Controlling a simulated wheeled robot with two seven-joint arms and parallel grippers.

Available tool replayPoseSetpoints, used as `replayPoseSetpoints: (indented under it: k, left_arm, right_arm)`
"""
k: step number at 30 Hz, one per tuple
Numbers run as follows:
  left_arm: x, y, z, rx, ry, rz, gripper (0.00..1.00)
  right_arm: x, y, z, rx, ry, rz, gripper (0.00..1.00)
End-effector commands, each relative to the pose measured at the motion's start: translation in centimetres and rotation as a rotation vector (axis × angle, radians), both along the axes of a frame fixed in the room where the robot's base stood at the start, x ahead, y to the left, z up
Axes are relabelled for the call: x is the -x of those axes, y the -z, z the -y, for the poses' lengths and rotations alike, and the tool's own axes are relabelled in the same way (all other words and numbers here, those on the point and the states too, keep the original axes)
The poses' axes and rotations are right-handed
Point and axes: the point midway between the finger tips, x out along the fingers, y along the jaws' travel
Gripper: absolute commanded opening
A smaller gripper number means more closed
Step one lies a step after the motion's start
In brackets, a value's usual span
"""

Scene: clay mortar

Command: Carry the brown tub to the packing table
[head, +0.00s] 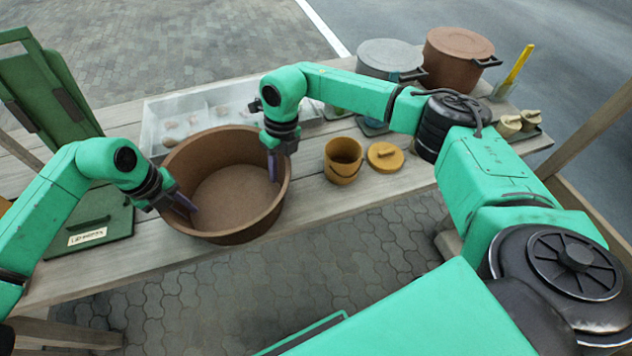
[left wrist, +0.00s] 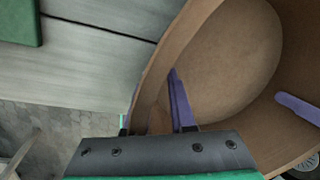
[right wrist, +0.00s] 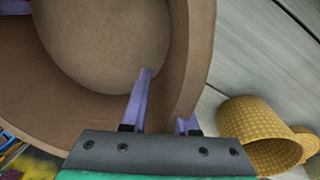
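The brown tub (head: 238,233) is a wide, round, empty bowl standing upright on the wooden table. My left gripper (head: 183,201) is at its left wall, with one purple finger inside; in the left wrist view (left wrist: 150,120) the other finger is mostly hidden outside the wall. My right gripper (head: 273,165) is at the right wall, also with one finger inside. The right wrist view (right wrist: 163,115) shows its other finger outside. Both grippers straddle the wall, but whether they press on it is not clear. No second table can be made out as the packing table.
A pale tray (head: 155,118) with small lumps lies behind the tub. A yellow pot (head: 343,162) and its lid (head: 385,156) stand to the right. Lidded grey (head: 388,58) and brown (head: 455,62) pots stand at the back right. A green case (head: 100,222) lies at left.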

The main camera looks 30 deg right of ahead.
Motion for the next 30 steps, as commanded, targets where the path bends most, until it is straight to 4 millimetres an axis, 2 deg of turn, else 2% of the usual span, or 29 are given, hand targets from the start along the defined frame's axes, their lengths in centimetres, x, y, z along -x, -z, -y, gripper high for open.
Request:
replayPoseSetpoints:
  k: [10, 13, 17, 24, 27, 30]
  left_arm:
    - [-0.1, -0.3, -0.3, -0.006, -0.004, 0.000, 0.37]
    - [-0.1, -1.2, -0.5, -0.008, -0.005, 0.001, 0.37]
    - [0.0, -4.0, -1.0, -0.006, -0.005, 0.005, 0.37]
    - [0.4, -10.2, -1.9, -0.005, -0.004, 0.003, 0.37]
    - [0.5, -11.6, -2.1, -0.005, -0.004, 0.002, 0.37]
    - [0.5, -12.1, -2.2, -0.004, -0.003, 0.000, 0.37]
  right_arm:
    - [-0.1, -0.3, 0.3, 0.005, 0.007, 0.001, 0.43]
    - [-0.2, -0.3, 0.4, 0.006, 0.009, 0.001, 0.43]
    - [-0.2, -0.3, 0.4, 0.007, 0.009, 0.001, 0.43]
    - [-0.2, -0.2, 0.5, 0.007, 0.010, 0.001, 0.43]
    - [-0.2, -0.2, 0.5, 0.008, 0.011, 0.001, 0.43]
    - [-0.2, -0.5, 0.5, 0.008, 0.011, 0.002, 0.43]
